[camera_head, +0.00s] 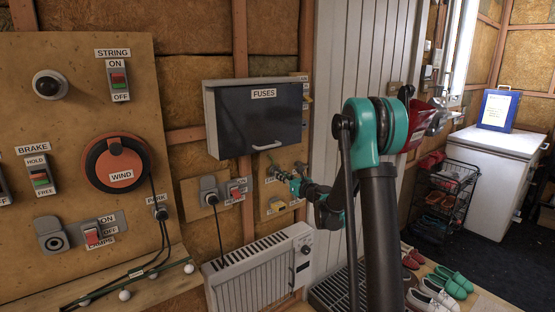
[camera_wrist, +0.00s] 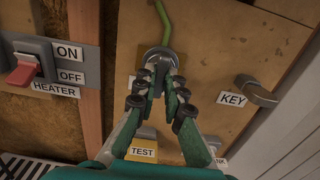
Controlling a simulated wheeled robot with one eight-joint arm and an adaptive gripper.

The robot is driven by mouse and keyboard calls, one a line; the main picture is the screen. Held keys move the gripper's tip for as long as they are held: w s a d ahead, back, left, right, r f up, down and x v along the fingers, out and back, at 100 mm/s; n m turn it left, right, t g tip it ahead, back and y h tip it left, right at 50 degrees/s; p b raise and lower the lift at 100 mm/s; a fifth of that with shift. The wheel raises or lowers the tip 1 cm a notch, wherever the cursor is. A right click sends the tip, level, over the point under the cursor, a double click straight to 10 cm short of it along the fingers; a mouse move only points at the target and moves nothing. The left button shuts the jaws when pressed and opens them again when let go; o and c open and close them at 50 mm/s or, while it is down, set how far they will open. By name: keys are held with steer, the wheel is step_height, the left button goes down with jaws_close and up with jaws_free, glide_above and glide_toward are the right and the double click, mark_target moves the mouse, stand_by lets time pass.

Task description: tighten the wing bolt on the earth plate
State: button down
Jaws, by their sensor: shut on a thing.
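The wing bolt (camera_wrist: 160,55) shows in the wrist view as a round grey metal part with a green wire (camera_wrist: 165,22) running up from it. It sits on a wooden board (camera_wrist: 215,60). My gripper (camera_wrist: 160,84) is shut on the wing bolt, its two fingers coming from below on either side. The fingertips hide the bolt's wings and part of a label behind them. In the head view my gripper (camera_head: 284,178) reaches the small board below and right of the fuse box; the bolt is too small to make out there.
A metal key lever (camera_wrist: 258,92) is to the right on the same board, and a yellow TEST tag (camera_wrist: 145,150) is below. A red heater switch (camera_wrist: 22,70) is at left. The fuse box (camera_head: 255,115) hangs above, and a white heater (camera_head: 262,272) stands below.

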steer(key=shift+w, duration=0.1)
steer(key=m, duration=0.6)
steer(key=c, duration=1.5)
jaws_free()
steer(key=shift+c, duration=0.2)
steer(key=v, duration=0.9)
